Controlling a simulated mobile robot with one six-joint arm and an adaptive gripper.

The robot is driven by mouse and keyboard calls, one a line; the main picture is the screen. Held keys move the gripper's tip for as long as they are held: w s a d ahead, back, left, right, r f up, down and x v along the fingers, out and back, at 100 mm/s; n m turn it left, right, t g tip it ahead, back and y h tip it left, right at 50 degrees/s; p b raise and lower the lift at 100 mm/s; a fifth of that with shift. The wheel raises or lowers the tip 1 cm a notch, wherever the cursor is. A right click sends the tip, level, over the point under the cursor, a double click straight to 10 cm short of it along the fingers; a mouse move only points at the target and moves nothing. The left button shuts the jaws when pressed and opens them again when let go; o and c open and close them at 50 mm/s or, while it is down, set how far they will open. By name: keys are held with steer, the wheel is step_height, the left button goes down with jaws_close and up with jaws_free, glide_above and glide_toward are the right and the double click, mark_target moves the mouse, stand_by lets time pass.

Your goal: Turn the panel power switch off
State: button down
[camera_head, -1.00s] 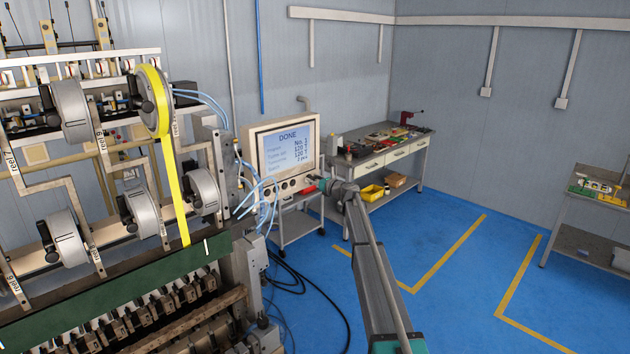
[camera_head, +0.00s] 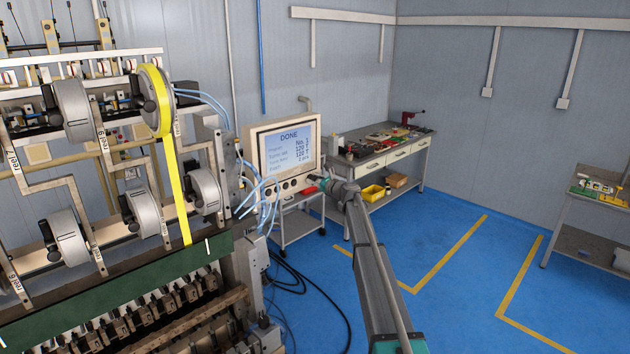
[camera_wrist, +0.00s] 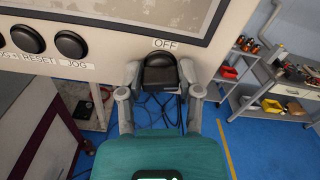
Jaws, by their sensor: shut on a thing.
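The control panel (camera_head: 284,150) stands beside the winding machine, its screen lit with "DONE". In the wrist view the panel's lower edge (camera_wrist: 220,22) carries a black knob-like power switch (camera_wrist: 159,72) at its right end, with the label "OFF" above it. My gripper (camera_wrist: 160,88) has one finger on each side of the switch and is shut on it. In the head view my gripper (camera_head: 318,181) is small at the panel's lower right corner, and the switch is hidden there.
Black RESET (camera_wrist: 72,45) and JOG buttons sit left of the switch. Blue hoses (camera_head: 262,195) hang beside the panel, and black cables (camera_head: 300,285) lie on the floor. A workbench (camera_head: 385,160) stands behind.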

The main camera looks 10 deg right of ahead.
steer(key=n, duration=1)
steer(key=shift+f+n, duration=0.1)
steer(key=shift+n, duration=0.3)
steer(key=n, duration=0.4)
steer(key=shift+f, duration=0.1)
steer(key=shift+c, duration=1.4)
jaws_free()
steer(key=shift+s+a, duration=0.1)
steer(key=shift+s, duration=0.1)
